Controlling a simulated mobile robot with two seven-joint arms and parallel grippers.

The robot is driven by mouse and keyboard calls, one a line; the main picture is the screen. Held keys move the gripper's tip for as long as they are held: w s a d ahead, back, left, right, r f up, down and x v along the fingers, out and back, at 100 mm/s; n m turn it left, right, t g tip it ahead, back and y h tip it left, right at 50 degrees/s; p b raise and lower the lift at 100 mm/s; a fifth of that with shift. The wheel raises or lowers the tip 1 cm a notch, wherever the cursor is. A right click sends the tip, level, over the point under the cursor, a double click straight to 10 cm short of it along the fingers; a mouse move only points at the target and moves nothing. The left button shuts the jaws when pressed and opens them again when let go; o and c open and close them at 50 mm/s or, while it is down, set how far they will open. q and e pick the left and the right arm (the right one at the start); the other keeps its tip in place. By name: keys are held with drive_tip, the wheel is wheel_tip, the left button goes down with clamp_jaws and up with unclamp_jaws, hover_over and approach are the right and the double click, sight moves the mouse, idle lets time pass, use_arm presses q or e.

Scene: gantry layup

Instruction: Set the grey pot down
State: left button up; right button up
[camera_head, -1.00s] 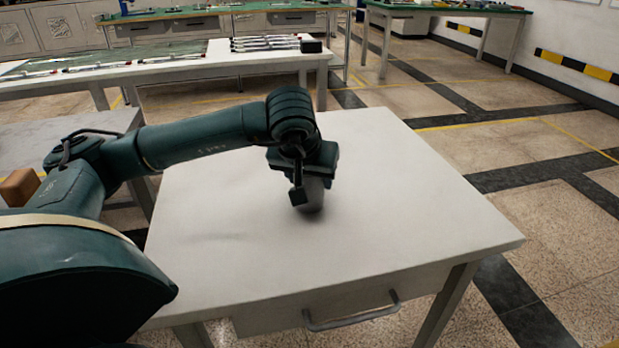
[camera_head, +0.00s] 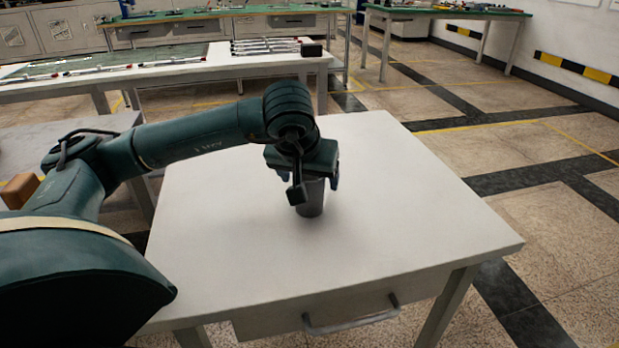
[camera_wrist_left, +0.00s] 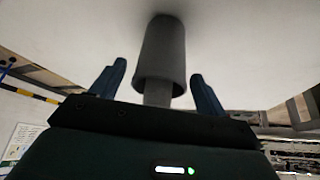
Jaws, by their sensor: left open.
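The grey pot (camera_head: 312,203) stands upright on the white table (camera_head: 400,215), near its middle. My left gripper (camera_head: 309,184) is directly above the pot, with its fingers spread to either side of the pot's upper part. In the left wrist view, the pot (camera_wrist_left: 164,52) is between the two blue fingertips of my left gripper (camera_wrist_left: 159,78), with a gap on each side. The gripper is open. My gripper and wrist hide part of the pot's top in the head view. My right gripper is not in view.
The table has a drawer handle (camera_head: 352,317) at its front. The tabletop around the pot is clear. A brown block (camera_head: 20,190) lies on a grey table at the left. A bench with long rods (camera_head: 266,46) stands behind.

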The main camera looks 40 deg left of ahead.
use_arm(q)
drive_tip(key=p+v, duration=0.2)
drive_tip(key=v, duration=0.8)
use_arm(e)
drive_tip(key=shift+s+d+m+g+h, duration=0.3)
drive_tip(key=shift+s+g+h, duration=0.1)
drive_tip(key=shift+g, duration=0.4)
use_arm(q)
drive_tip(key=shift+r, duration=0.1)
